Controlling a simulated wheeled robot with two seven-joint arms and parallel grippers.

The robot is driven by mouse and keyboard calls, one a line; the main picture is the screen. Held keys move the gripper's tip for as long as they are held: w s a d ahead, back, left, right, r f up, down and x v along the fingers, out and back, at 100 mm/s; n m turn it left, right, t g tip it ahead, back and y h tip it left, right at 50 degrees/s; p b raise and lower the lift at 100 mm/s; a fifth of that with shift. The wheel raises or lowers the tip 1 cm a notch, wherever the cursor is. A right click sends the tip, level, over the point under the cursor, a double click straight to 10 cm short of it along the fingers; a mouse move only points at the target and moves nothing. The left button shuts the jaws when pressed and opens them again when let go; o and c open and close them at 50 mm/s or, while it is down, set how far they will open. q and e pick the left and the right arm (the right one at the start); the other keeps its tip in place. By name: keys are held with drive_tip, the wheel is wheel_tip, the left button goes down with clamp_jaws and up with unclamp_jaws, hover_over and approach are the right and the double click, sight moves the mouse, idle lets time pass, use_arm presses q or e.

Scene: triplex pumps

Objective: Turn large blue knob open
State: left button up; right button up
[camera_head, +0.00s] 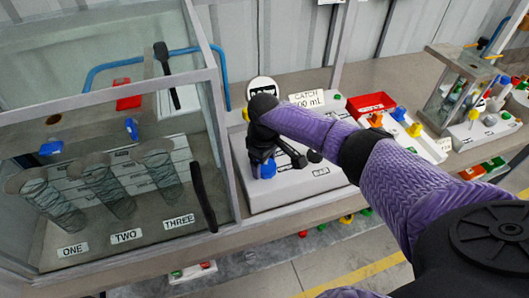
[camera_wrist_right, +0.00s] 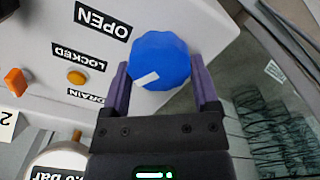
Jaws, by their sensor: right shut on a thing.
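The large blue knob (camera_wrist_right: 160,60) sits on the pale panel and fills the space between the two fingers of my right gripper (camera_wrist_right: 163,85) in the right wrist view. A white mark on the knob points toward its lower left in that view. My right gripper is shut on the knob. In the head view the knob (camera_head: 268,169) is mostly hidden under my right gripper (camera_head: 272,155). An OPEN label (camera_wrist_right: 102,20), a LOCKED label (camera_wrist_right: 79,56) and a DRAIN label (camera_wrist_right: 88,95) lie on the panel beside the knob. My left gripper does not show.
A glass-walled tank (camera_head: 215,130) with columns marked ONE, TWO and THREE stands close on the left. The panel has an orange button (camera_wrist_right: 76,77) and an orange switch (camera_wrist_right: 15,81). A round gauge (camera_wrist_right: 58,165) is near the wrist. A red tray (camera_head: 370,103) lies to the right.

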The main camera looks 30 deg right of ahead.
drive_tip(key=m+p, duration=0.2)
drive_tip(key=shift+r+m, duration=0.2)
drive_tip(key=shift+m, duration=0.2)
drive_tip(key=m+p, duration=0.2)
drive_tip(key=m, duration=0.1)
drive_tip(key=shift+m, duration=0.3)
drive_tip(key=m+p, duration=0.1)
drive_tip(key=m, duration=0.1)
drive_tip(key=shift+d+f+m, duration=0.1)
drive_tip(key=shift+d+m, duration=0.05)
drive_tip(key=shift+m, duration=0.15)
drive_tip(key=shift+m+p, duration=0.4)
drive_tip(key=shift+m, duration=0.8)
drive_tip(key=shift+d+m, duration=0.1)
drive_tip(key=shift+m, duration=0.4)
drive_tip(key=o, duration=1.1)
